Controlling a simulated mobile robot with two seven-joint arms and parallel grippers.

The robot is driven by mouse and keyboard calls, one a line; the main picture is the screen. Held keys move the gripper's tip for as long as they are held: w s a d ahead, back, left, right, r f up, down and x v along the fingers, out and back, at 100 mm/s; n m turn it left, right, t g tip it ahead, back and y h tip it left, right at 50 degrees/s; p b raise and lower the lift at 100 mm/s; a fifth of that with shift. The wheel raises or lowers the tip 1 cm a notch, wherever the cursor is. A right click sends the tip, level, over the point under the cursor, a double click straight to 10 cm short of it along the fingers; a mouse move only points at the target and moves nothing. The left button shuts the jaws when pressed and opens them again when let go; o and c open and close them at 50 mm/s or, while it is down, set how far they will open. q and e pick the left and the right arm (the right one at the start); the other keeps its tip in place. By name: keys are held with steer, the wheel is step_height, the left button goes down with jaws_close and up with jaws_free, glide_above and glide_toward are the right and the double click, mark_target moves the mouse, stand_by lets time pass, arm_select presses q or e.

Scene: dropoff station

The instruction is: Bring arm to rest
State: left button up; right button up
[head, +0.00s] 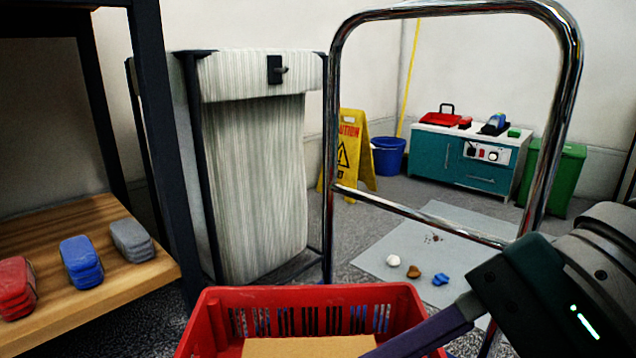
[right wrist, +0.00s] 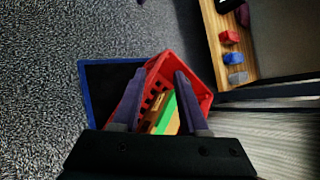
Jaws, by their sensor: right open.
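My right arm comes in from the right in the head view, with its dark wrist and a purple-grey finger of my right gripper (head: 428,332) over the front right of a red crate (head: 300,297). In the right wrist view both fingers of the right gripper (right wrist: 160,85) are spread apart over the crate (right wrist: 205,100), with nothing seen between their tips. A brown cardboard piece (head: 305,348) lies in the crate; the wrist view also shows a green item (right wrist: 166,113) there. My left gripper is in neither view.
A wooden shelf (head: 120,280) with red, blue and grey items stands left. A chrome frame (head: 335,130) rises behind the crate. Beyond are a striped bag stand (head: 255,170), a yellow caution sign (head: 352,155), a blue bucket (head: 388,157), a teal cabinet (head: 450,160) and a green bin (head: 555,180).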

steer(key=w+a+r+m+t+y, duration=0.3)
steer(key=a+r+m+t+y, duration=0.15)
steer(key=r+m, duration=0.4)
steer(key=w+d+r+m+t+h, duration=0.2)
steer(key=w+d+m+t, duration=0.45)
steer(key=m, duration=0.85)
steer(key=w+d+f+m+t+h, duration=0.1)
steer(key=d+f+m+t+h, duration=0.3)
steer(key=d+m+h, duration=0.7)
steer(key=s+d+f+m+g+h, duration=0.4)
steer(key=s+d+f+m+g, duration=0.15)
steer(key=s+d+m, duration=0.4)
steer(key=s+d+f+m+g+h, duration=0.3)
steer(key=s+d+f+m+g, duration=0.25)
steer(key=s+d+m, duration=0.35)
steer(key=s+a+f+m+y, duration=0.1)
steer(key=a+f+m+y, duration=0.2)
steer(key=a, duration=0.6)
steer(key=s+a+f+m+y, duration=0.1)
steer(key=a+f+m+y, duration=0.2)
steer(key=a, duration=0.5)
step_height(320, 180, up, 103)
steer(key=p, duration=10.2)
steer(key=shift+w+m+g+p, duration=0.25)
steer(key=shift+m+g+p, duration=0.05)
steer(key=shift+m+g, duration=0.1)
